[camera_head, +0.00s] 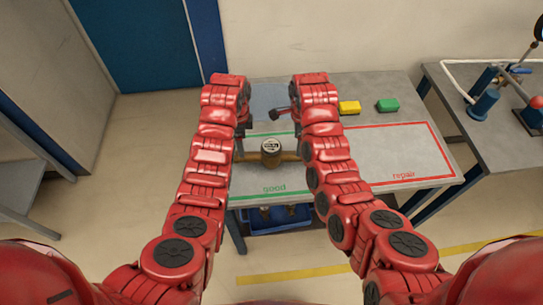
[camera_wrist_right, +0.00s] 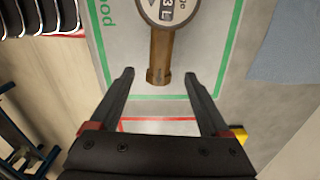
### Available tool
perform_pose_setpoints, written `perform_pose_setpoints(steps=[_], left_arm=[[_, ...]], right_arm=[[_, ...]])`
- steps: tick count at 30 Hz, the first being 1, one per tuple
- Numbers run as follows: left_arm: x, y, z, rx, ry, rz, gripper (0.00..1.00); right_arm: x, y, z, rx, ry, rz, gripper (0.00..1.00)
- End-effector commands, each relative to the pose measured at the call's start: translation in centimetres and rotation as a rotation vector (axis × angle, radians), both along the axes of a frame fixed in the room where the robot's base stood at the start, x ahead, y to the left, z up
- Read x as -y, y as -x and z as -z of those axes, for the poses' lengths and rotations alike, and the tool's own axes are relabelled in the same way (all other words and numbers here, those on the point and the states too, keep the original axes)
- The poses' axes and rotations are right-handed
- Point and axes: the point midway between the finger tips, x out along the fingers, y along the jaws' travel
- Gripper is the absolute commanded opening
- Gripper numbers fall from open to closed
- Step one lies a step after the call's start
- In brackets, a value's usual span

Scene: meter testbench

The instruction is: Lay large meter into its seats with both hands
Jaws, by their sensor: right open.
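The large meter (camera_head: 271,149) has a round dial and brass pipe ends and lies on the table inside the green "good" outline, between my two arms. In the right wrist view its dial (camera_wrist_right: 168,8) is cut off at the top, and a brass pipe end (camera_wrist_right: 159,62) points toward my right gripper (camera_wrist_right: 159,76). The right gripper is open, its fingertips on either side of the pipe's end, not touching it. It also shows in the head view (camera_head: 281,114). My left gripper (camera_head: 242,126) is above the table's left side; its fingers are mostly hidden by my arm.
The red "repair" area (camera_head: 400,150) is empty. A second table at right holds blue fixtures (camera_head: 485,104) and a red-knobbed device. A blue bin (camera_head: 265,219) is below the front edge.

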Motion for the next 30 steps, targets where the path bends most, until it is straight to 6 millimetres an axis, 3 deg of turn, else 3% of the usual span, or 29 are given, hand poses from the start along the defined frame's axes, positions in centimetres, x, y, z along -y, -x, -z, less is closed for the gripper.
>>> perform_pose_setpoints(steps=[2,10,15,30], left_arm=[[0.0,0.0,0.6,0.001,0.005,-0.002,0.8],[0.0,0.2,6.1,-0.004,0.001,-0.001,0.8],[0.1,0.1,8.1,-0.002,0.001,0.0,0.8],[0.0,0.0,9.2,0.002,0.001,0.0,0.8]], right_arm=[[0.0,0.0,0.7,0.0,0.002,-0.001,0.8],[0.1,0.1,6.1,-0.003,0.001,-0.001,0.8],[0.0,0.0,8.1,0.0,0.001,-0.001,0.8],[0.0,-0.1,9.2,0.004,0.0,0.0,0.8]])
